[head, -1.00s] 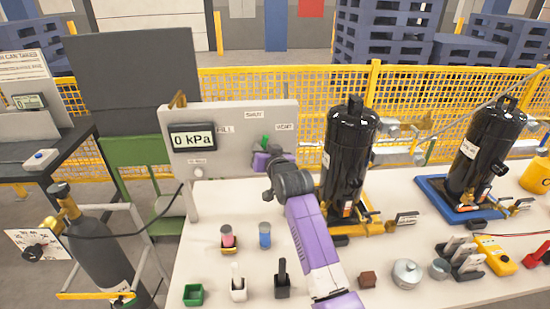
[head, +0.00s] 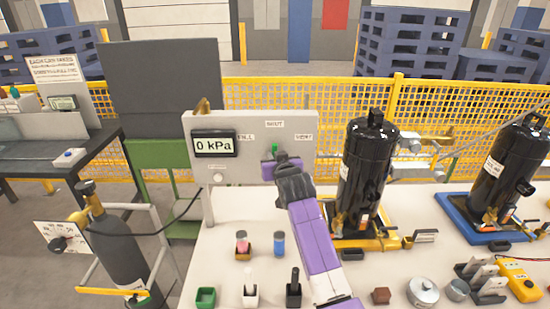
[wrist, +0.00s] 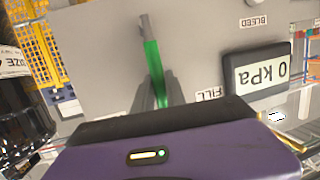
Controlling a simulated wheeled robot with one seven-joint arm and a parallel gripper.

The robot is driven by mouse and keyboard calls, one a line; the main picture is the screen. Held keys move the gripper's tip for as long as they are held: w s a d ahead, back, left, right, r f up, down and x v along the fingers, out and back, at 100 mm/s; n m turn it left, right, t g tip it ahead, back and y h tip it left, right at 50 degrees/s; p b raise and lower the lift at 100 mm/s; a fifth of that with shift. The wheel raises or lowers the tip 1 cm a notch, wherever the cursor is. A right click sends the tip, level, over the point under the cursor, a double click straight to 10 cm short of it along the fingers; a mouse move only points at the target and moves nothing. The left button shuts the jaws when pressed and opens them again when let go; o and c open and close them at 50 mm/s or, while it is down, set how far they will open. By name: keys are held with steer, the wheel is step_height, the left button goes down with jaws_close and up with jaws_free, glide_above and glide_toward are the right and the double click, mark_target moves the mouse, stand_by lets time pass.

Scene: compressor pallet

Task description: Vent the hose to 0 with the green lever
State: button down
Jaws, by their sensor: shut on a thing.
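The green lever (wrist: 152,72) is on the grey panel (head: 228,170). In the wrist view, which is upside down, it runs from its pivot to between the grey fingers of my gripper (wrist: 155,95). My gripper is shut on it. In the head view only a bit of green (head: 275,149) shows above my purple gripper (head: 269,165). The lever stands roughly upright below the SHUT label (head: 274,124), between the FILL label (wrist: 209,95) and the VENT label (head: 304,136). The display (head: 214,144) reads 0 kPa; the wrist view shows the same reading (wrist: 262,72).
A black compressor (head: 364,175) stands close to the right of my arm, a second one (head: 510,165) farther right. Small cups and tools, such as a green box (head: 205,298), stand on the white bench (head: 235,275). A gas cylinder (head: 118,250) is at left.

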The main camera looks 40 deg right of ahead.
steer(key=c, duration=1.4)
jaws_free()
steer(key=shift+o, duration=0.2)
steer(key=shift+s, duration=0.1)
steer(key=b+v, duration=0.1)
steer(key=v, duration=0.6)
steer(key=shift+s+a, duration=0.15)
steer(key=shift+s, duration=0.1)
steer(key=shift+r, duration=0.2)
